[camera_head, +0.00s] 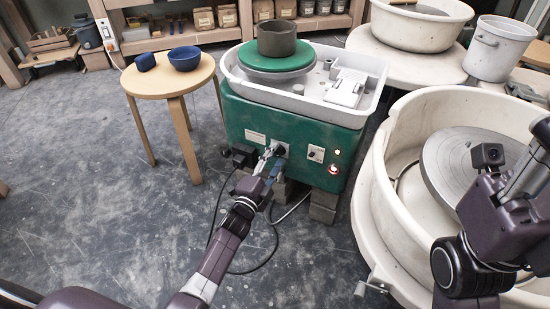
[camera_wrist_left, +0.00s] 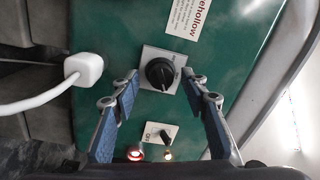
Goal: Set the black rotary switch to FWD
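The black rotary switch (camera_wrist_left: 160,74) is a round knob on a pale square plate on the green wheel housing (camera_head: 245,113). In the left wrist view its pointer ridge runs diagonally, and the plate lettering is too small to read. My left gripper (camera_wrist_left: 163,82) is open, with one finger on each side of the knob and a gap on both sides. In the head view my left gripper (camera_head: 272,153) is at the housing's front face and largely hides the knob. My right arm is at the right edge of the head view; its fingertips cannot be made out.
A toggle switch (camera_wrist_left: 161,133) and red lamp (camera_wrist_left: 136,154) sit near the knob. A white plug with cable (camera_wrist_left: 84,68) is beside it.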

